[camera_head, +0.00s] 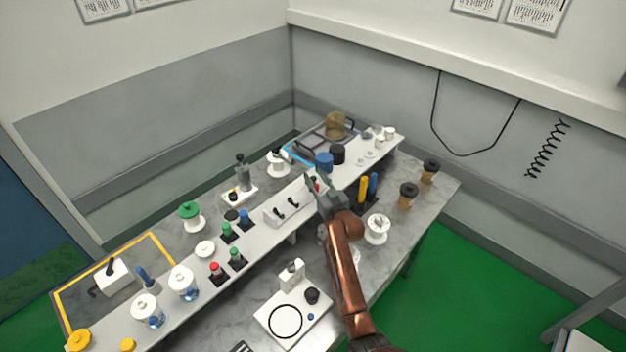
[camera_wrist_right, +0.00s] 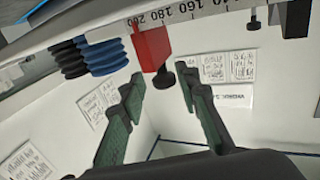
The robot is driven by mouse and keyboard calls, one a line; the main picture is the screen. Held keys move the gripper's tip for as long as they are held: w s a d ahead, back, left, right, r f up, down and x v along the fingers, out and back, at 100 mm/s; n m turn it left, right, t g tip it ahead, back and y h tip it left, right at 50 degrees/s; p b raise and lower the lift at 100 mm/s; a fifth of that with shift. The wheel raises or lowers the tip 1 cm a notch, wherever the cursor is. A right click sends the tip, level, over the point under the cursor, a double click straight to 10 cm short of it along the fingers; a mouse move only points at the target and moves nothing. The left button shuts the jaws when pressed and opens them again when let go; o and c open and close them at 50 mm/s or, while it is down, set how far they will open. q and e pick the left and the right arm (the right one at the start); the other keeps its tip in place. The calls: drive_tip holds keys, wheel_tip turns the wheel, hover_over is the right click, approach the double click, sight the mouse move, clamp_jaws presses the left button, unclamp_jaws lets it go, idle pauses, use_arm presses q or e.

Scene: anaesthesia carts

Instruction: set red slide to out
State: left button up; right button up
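The red slide (camera_wrist_right: 152,46) is a red block on a rail with a printed number scale (camera_wrist_right: 195,12) in the right wrist view. It sits near the 180 and 200 marks. A black knob (camera_wrist_right: 163,79) shows just beside the red block. My right gripper (camera_wrist_right: 158,88) is open, its two green-padded fingers apart on either side of the knob; contact cannot be told. In the head view a small bit of the red slide (camera_head: 316,186) shows beside my right gripper (camera_head: 318,192), which hides most of it. My left gripper is not in view.
A white box with black levers (camera_head: 282,212) stands left of the gripper on the raised shelf. A blue knob (camera_head: 324,162) and a black knob (camera_head: 338,153) are behind. Yellow and blue upright pieces (camera_head: 363,189) and a white spool (camera_head: 377,230) stand to the right.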

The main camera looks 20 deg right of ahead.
drive_tip(key=shift+s+a+f, duration=0.1)
drive_tip(key=shift+s, duration=0.15)
drive_tip(key=s, duration=0.7)
drive_tip(key=shift+s, duration=0.1)
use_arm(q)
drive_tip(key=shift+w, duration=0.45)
